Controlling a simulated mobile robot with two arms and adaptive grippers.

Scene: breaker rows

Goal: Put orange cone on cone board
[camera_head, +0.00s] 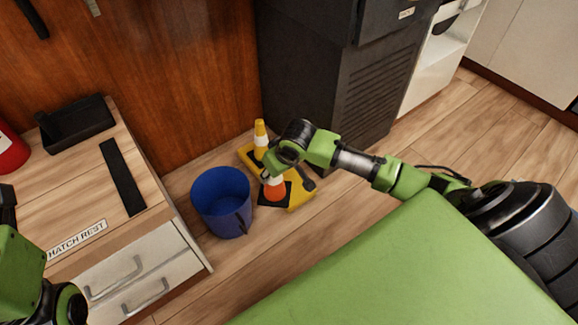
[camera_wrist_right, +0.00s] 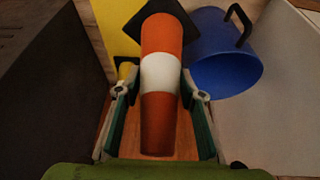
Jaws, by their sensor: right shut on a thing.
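The orange cone (camera_head: 275,191) has a white band and a black square base, shown in the right wrist view (camera_wrist_right: 161,70). My right gripper (camera_head: 272,171) is shut on it, with one finger on each side of the cone in the wrist view. The yellow cone board (camera_head: 299,198) lies on the floor under and beside the cone; part of it is hidden by my right arm. I cannot tell whether the cone's base touches the board. A yellow cone (camera_head: 260,139) with a white band stands at the board's back end. My left gripper is out of view.
A blue bucket (camera_head: 222,204) stands just left of the cone. A dark cabinet (camera_head: 370,95) is close behind the board. A wooden drawer unit (camera_head: 160,265) with a black tray (camera_head: 76,128) is at left. Open floor lies in front of the bucket and board.

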